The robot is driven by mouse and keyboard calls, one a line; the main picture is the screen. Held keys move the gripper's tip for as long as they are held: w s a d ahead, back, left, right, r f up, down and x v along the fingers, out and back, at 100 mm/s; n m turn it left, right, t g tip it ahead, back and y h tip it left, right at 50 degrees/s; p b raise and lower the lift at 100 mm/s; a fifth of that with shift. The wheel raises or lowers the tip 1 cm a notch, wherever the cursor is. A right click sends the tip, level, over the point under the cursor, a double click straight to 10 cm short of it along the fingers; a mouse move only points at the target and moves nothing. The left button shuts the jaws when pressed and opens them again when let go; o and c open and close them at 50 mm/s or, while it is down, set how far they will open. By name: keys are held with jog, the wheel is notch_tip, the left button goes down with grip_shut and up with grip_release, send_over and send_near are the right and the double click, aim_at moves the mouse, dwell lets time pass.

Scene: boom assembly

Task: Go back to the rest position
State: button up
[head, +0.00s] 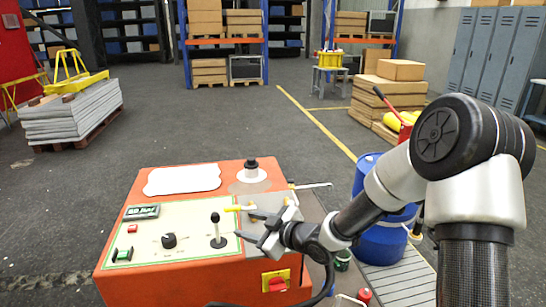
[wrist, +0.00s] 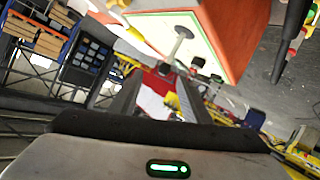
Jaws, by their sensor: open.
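My gripper (head: 246,224) is open and empty over the right part of the orange control box (head: 190,280), its fingers pointing left. A black-knobbed joystick (head: 217,233) stands upright on the pale panel just left of the fingertips, with a small gap that I cannot judge exactly. In the wrist view my gripper's two dark fingers (wrist: 155,97) are spread with nothing between them, and the tilted box (wrist: 225,30) fills the top. The joystick (wrist: 181,40) shows there beyond the fingertips.
The panel also has a black knob (head: 169,240), a display (head: 141,211) and small buttons. A red-and-yellow switch (head: 276,281) is on the box's front. A blue barrel (head: 368,175) stands at the right, beside my arm. Grey stacked slabs (head: 72,112) lie back left. Open floor lies behind the box.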

jog(key=s+d+r+m+h, duration=0.3)
jog(key=d+r+h, duration=0.1)
jog(key=d, duration=0.3)
jog(key=s+d+r+m+h, duration=0.25)
jog(key=s+d+r, duration=0.2)
jog(key=d, duration=0.35)
jog(key=s+d+r+m+h, duration=0.3)
jog(key=d+r+h, duration=0.2)
jog(key=d, duration=0.2)
jog(key=s+d+r+m+g, duration=0.1)
jog(key=s+m+g, duration=0.15)
jog(key=s, duration=0.75)
jog(key=s+d+r+m+g, duration=0.1)
jog(key=s+r+m, duration=0.15)
jog(key=s, duration=0.75)
notch_tip(320, 180, up, 18)
jog(key=p, duration=1.8)
jog(key=shift+m+y+p, duration=0.3)
jog(key=shift+m+y, duration=0.15)
jog(key=shift+a+f, duration=0.1)
jog(key=shift+f, duration=0.05)
